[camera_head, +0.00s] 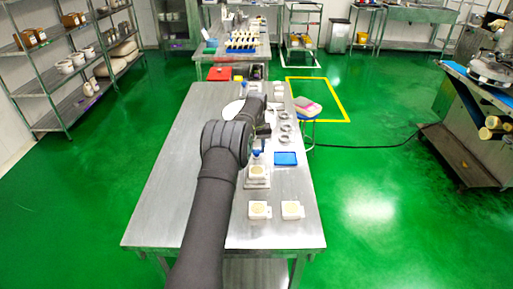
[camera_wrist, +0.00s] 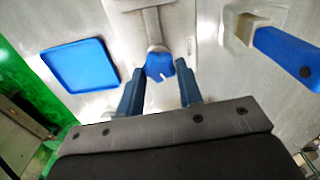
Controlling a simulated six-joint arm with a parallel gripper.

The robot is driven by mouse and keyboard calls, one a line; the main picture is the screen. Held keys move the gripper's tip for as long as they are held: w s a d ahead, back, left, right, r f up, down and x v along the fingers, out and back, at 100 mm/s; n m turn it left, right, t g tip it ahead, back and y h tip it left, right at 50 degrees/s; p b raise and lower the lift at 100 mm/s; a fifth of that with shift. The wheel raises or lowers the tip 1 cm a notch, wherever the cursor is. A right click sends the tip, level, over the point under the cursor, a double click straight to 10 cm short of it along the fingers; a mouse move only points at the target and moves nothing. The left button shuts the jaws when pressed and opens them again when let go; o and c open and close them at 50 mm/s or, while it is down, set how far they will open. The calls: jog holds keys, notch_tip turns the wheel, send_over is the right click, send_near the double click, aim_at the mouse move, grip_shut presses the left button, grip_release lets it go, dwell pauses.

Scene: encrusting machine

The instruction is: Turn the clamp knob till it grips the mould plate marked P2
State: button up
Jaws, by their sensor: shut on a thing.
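The blue clamp knob (camera_wrist: 159,64) with a white pointer mark sits between the two dark blue fingers of my gripper (camera_wrist: 160,76) in the wrist view. The fingers are shut on it. The knob's metal stem and bar (camera_wrist: 151,25) run up from it, cut off at the picture's edge. In the head view the knob (camera_head: 257,153) shows below my wrist, at the clamp stand. A pale square mould plate (camera_head: 257,171) sits in that stand. Two similar plates, one left (camera_head: 259,209) and one right (camera_head: 292,209), lie nearer on the table. No plate's marking is legible.
A blue tray (camera_head: 285,158) lies right of the clamp. Several metal rings (camera_head: 285,127) stand behind it. In the wrist view a blue-handled tool (camera_wrist: 287,55) lies to the right. The steel table (camera_head: 168,203) is bare on the left.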

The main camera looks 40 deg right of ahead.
aim_at(258, 150)
jog(key=m, duration=0.5)
jog(key=shift+d+m, duration=0.1)
jog(key=shift+m, duration=0.2)
jog(key=m, duration=0.4)
jog(key=shift+s+m, duration=0.15)
jog(key=shift+m, duration=0.25)
jog(key=o, duration=1)
notch_tip(258, 150, up, 18)
jog(key=shift+f, duration=0.25)
notch_tip(258, 150, down, 18)
jog(key=shift+r, duration=0.2)
dwell(0.6)
